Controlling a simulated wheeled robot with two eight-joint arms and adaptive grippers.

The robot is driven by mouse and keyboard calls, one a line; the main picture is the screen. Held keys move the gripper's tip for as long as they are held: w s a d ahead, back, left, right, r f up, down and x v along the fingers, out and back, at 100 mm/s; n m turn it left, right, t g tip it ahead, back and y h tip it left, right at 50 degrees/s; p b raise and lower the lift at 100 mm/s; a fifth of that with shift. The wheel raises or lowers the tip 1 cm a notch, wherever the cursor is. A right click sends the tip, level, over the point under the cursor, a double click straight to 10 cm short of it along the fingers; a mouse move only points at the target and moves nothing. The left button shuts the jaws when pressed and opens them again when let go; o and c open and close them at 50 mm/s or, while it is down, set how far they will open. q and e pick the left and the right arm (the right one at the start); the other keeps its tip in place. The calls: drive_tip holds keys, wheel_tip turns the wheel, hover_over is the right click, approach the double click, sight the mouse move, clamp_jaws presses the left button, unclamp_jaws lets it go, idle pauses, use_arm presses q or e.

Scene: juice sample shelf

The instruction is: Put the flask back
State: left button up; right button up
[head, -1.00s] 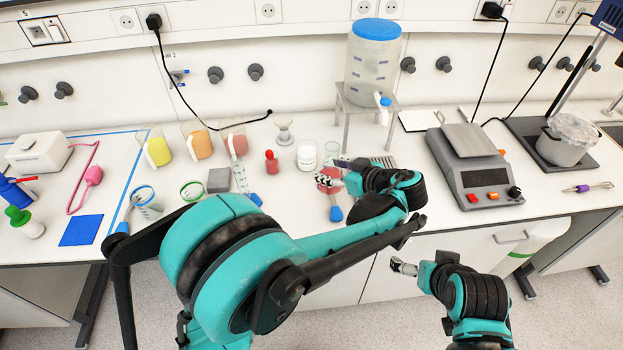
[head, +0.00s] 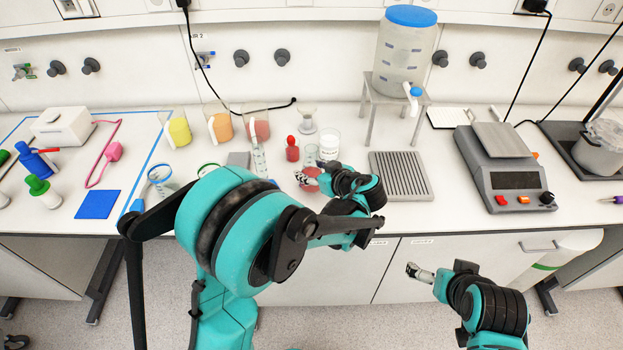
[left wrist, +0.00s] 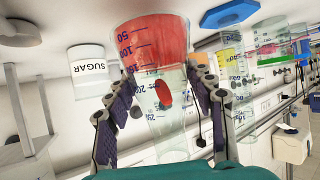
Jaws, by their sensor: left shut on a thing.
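The flask (left wrist: 155,45) is a clear, tapered glass with blue graduations and red liquid. In the left wrist view it stands between the two fingers of my left gripper (left wrist: 160,105), which is shut on it. In the head view the flask (head: 311,178) shows as a small red patch at my left gripper (head: 310,180), just in front of the sugar jar; the arm hides most of it. I cannot tell whether its base touches the bench. My right gripper (head: 419,272) hangs low in front of the bench, apart from everything; its jaw opening is unclear.
The white sugar jar (head: 329,144), a red bottle (head: 292,150) and a measuring cylinder (head: 258,160) stand close by. Yellow, orange and red beakers (head: 257,128) are behind left.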

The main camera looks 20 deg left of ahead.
use_arm(q)
wheel_tip(320, 180, down, 3)
drive_tip(key=shift+f+b, duration=0.1)
drive_tip(key=shift+b, duration=0.45)
drive_tip(key=o, duration=1)
drive_tip(key=shift+f, duration=0.1)
drive_tip(key=o, duration=0.4)
